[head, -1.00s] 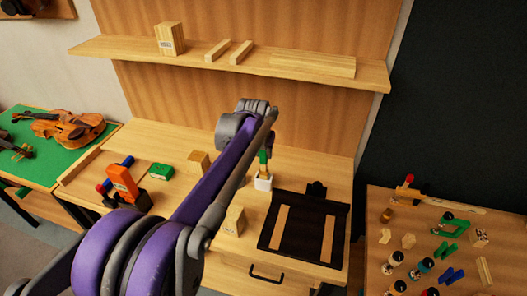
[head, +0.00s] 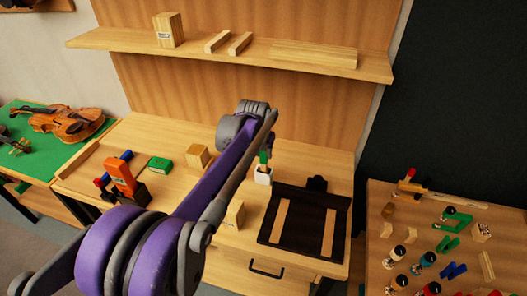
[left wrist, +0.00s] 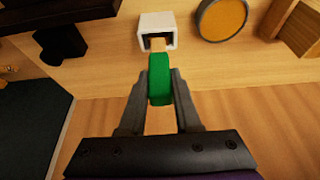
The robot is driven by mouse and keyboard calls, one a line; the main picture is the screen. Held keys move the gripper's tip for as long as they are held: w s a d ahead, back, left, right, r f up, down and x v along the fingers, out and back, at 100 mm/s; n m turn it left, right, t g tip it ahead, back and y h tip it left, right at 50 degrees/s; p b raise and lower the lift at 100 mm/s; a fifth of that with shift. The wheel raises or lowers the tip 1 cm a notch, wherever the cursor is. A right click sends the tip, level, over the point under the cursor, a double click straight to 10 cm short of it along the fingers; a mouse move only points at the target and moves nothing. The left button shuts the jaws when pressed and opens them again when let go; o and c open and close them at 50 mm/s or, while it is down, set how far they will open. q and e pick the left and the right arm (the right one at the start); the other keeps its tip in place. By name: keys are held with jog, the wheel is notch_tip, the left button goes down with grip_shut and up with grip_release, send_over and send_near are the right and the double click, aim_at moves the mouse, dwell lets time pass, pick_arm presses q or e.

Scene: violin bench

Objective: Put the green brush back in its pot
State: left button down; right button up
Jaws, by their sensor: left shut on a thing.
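The green brush (left wrist: 160,90) is held between the two fingers of my left gripper (left wrist: 160,74). The brush's green part also shows in the head view (head: 264,157), just above the white pot (head: 263,178). In the left wrist view the brush's pale lower end reaches into the dark square opening of the white pot (left wrist: 158,20). How deep it sits is hidden. The brush looks about upright over the pot in the head view. My left arm covers part of the bench there. My right gripper is not in view.
A black tray (head: 275,242) with two wooden strips lies right of the pot. Wooden blocks (head: 233,215) stand left of it. A round amber-topped thing (left wrist: 222,18) is beside the pot. A shelf (head: 230,60) runs above the bench.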

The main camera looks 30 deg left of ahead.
pick_arm(q)
jog(key=c, duration=0.5)
grip_release()
jog(key=v, duration=1.1)
jog(key=shift+f, duration=0.1)
